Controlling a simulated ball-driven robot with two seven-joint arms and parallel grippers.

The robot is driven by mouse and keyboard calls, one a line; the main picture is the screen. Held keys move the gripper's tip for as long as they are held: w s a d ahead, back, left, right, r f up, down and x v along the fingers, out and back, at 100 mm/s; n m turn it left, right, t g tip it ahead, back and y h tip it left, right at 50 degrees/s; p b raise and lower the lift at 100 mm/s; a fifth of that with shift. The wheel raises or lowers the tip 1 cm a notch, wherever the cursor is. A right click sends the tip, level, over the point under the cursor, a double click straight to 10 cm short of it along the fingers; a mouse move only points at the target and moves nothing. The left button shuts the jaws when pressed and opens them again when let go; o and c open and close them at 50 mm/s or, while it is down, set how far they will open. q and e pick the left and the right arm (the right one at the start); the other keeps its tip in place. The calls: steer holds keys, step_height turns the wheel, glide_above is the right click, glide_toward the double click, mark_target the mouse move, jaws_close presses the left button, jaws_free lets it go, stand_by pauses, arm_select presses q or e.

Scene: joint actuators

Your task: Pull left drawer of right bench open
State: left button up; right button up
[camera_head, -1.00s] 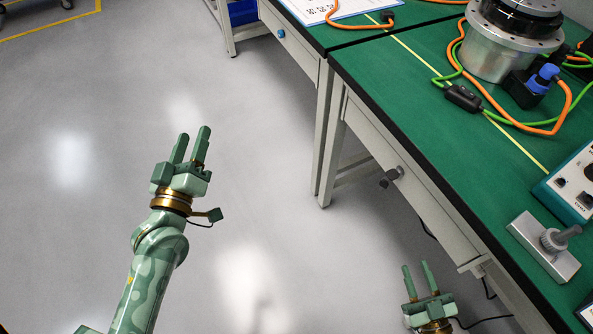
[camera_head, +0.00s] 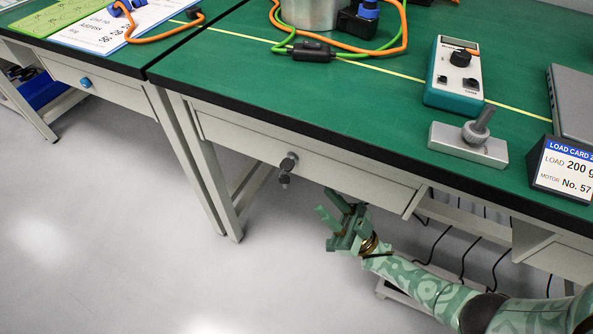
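The right bench (camera_head: 225,55) has a green top with a black edge. Its left drawer (camera_head: 240,132) has a pale grey front with a dark round knob (camera_head: 288,162); the drawer looks shut. My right gripper (camera_head: 328,208) is below and a little right of the knob, apart from it. Its two fingers are spread and empty, pointing up and left. My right arm reaches in from the lower right. My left gripper is not in view.
The left bench has a drawer with a blue knob (camera_head: 86,82). On the right bench stand a teal-and-white meter (camera_head: 455,75), a metal block with a lever (camera_head: 468,145), a load card (camera_head: 565,170) and cables. Bench legs (camera_head: 205,165) stand left of the drawer. The floor at lower left is clear.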

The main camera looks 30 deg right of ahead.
mark_target(299, 173)
steer(key=p+x, duration=0.1)
steer(key=x, duration=0.9)
steer(key=shift+p, duration=0.3)
steer(key=shift+w+r, duration=0.1)
jaws_close()
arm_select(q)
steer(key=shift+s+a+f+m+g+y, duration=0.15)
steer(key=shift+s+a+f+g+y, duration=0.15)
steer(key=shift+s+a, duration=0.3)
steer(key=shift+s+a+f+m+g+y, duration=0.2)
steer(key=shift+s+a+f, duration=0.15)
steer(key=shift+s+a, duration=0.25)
